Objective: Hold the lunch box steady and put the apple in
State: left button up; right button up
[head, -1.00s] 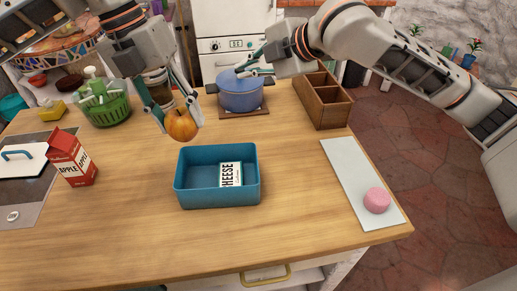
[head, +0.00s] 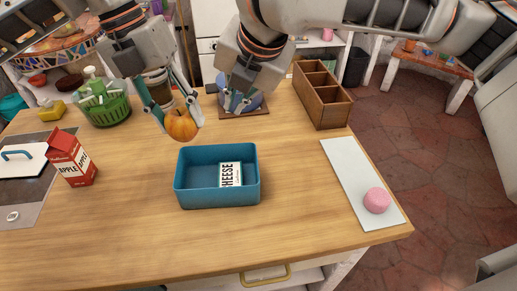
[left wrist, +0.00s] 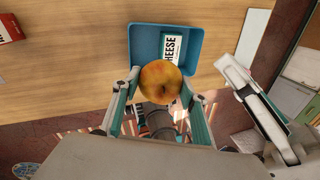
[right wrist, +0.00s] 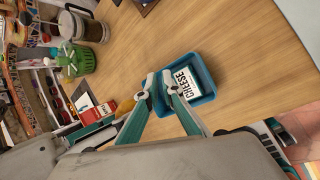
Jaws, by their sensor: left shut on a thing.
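The apple (head: 182,123), yellow-orange, is between the fingers of my left gripper (head: 181,128), which is shut on it and holds it above the counter, behind and left of the lunch box. The apple also shows in the left wrist view (left wrist: 160,82). The blue open lunch box (head: 215,200) stands on the counter with a white cheese pack (head: 230,174) inside at its right. The box also shows in the right wrist view (right wrist: 204,72).
A wooden divided box (head: 325,112) stands at the back right. A pale board (head: 352,172) bears a pink round item (head: 377,200). A red apple carton (head: 70,158) and green basket (head: 104,110) are left. The counter in front of the box is clear.

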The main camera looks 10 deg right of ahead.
jog(key=s+d+f+n+h, duration=0.1)
jog(key=f, duration=0.2)
jog(key=s+d+f+n+g, duration=0.1)
jog(key=s+f+n, duration=0.1)
jog(key=f, duration=0.1)
jog(key=s+d+f+n+h, duration=0.1)
jog(key=s+f, duration=0.1)
jog(key=f, duration=0.2)
jog(key=shift+s+d+h, duration=0.1)
jog(key=shift+d+h, duration=0.05)
jog(key=shift+h, duration=0.15)
jog(key=x, duration=1.1)
jog(key=shift+f, duration=0.2)
grip_shut()
pick_arm(q)
jog(key=shift+f, duration=0.1)
notch_tip(320, 180, down, 7)
jog(key=shift+f, duration=0.2)
jog(key=shift+f, duration=0.1)
